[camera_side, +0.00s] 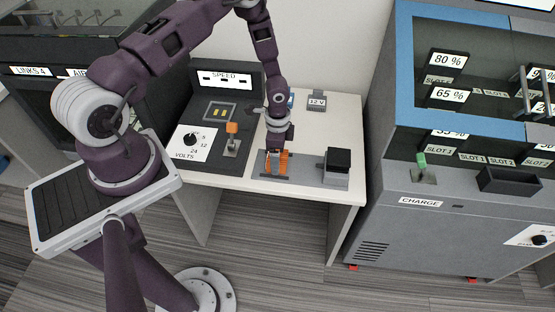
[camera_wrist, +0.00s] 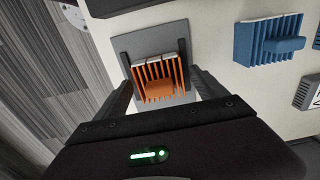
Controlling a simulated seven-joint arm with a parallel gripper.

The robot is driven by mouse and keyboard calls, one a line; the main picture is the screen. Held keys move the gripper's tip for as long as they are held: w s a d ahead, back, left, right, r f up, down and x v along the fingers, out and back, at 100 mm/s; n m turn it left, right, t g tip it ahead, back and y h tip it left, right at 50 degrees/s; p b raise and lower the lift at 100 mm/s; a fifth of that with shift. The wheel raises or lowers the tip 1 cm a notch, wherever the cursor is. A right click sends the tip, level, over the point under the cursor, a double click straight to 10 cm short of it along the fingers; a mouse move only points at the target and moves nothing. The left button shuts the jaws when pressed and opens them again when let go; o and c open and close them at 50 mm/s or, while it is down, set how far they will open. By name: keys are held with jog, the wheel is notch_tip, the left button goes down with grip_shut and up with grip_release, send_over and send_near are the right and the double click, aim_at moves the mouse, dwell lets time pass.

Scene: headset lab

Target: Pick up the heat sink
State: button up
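An orange finned heat sink (camera_wrist: 160,88) sits on a grey plate (camera_wrist: 128,44) in the wrist view. In the side view the orange heat sink (camera_side: 284,165) is on the white table, partly hidden by my gripper (camera_side: 275,157). In the wrist view my gripper (camera_wrist: 162,92) has one finger on each side of the orange heat sink, apart, with slim gaps seeming to show; contact is hard to judge. A blue finned heat sink (camera_wrist: 262,42) lies to the right in the wrist view. Only a sliver of blue shows behind my wrist in the side view.
A grey box with a black top (camera_side: 338,160) stands right of the orange heat sink. A dark panel with an orange-topped lever (camera_side: 232,128) and a volts knob (camera_side: 192,140) is at left. A 12 V block (camera_side: 317,100) is at the back. White table (camera_side: 345,110) is bare between them.

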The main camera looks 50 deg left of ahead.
jog(key=c, duration=1.4)
jog(key=shift+m, duration=0.4)
notch_tip(320, 180, up, 10)
jog(key=shift+f, duration=0.1)
jog(key=shift+m, duration=0.9)
jog(key=m, duration=0.6)
jog(key=shift+s+r, duration=0.2)
jog(key=m, duration=0.9)
jog(key=shift+f, duration=0.1)
jog(key=shift+m, duration=0.3)
notch_tip(320, 180, down, 10)
jog(key=shift+r, duration=0.15)
